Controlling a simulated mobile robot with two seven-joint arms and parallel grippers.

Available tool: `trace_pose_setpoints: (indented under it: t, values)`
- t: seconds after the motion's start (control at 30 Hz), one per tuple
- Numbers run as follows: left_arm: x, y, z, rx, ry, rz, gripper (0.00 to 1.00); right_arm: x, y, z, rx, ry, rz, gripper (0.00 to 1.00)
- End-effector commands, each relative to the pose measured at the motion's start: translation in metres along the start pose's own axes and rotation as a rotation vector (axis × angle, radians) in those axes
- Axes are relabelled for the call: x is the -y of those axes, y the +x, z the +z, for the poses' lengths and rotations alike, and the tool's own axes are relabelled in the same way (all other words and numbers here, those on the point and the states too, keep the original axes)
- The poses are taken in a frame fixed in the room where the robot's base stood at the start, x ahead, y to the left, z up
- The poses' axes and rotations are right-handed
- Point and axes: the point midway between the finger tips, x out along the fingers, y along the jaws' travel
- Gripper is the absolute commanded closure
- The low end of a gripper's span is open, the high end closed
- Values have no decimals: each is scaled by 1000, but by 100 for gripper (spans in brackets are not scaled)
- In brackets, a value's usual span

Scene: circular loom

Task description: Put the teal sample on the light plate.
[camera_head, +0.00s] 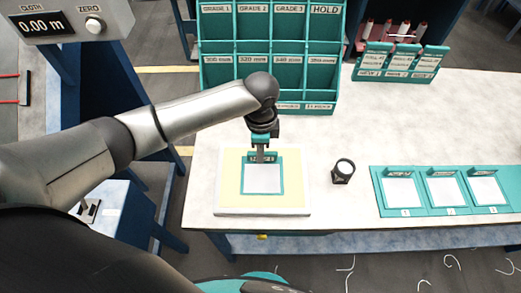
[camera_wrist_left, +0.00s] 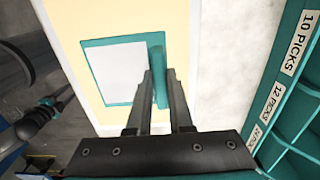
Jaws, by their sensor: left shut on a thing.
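The teal sample (camera_head: 263,191) is a teal frame around a white square, with a raised teal tab at its far edge. It appears over the light plate (camera_head: 230,205), a pale yellow panel with a white border near the table's front edge. My left gripper (camera_head: 263,155) points down and is shut on the tab. In the left wrist view the two fingers (camera_wrist_left: 160,78) pinch the tab of the sample (camera_wrist_left: 118,72), with the light plate (camera_wrist_left: 80,22) behind it. I cannot tell whether the sample touches the plate. My right gripper is not in view.
A teal rack (camera_head: 270,75) with labelled slots stands behind the plate. A small black round-topped object (camera_head: 343,171) is right of the plate. A teal tray (camera_head: 440,212) with several framed samples lies farther right. A teal stand (camera_head: 400,63) is at the back right. Table between is clear.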

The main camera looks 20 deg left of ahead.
Motion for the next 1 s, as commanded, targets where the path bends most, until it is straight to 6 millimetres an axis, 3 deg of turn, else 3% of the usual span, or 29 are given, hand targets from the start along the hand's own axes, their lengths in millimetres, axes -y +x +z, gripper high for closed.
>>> trace_pose_setpoints:
  t: [0.27,0.3,0.57,0.87,1.0]
  values:
    - [0,2,0,-1,0,1,100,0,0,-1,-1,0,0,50]
    - [0,2,0,-1,0,0,79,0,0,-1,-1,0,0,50]
    - [0,2,0,0,0,1,51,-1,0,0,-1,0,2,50]
    - [0,-2,0,0,0,0,51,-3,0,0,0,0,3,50]
    - [1,-20,0,-2,0,-1,51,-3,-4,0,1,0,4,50]
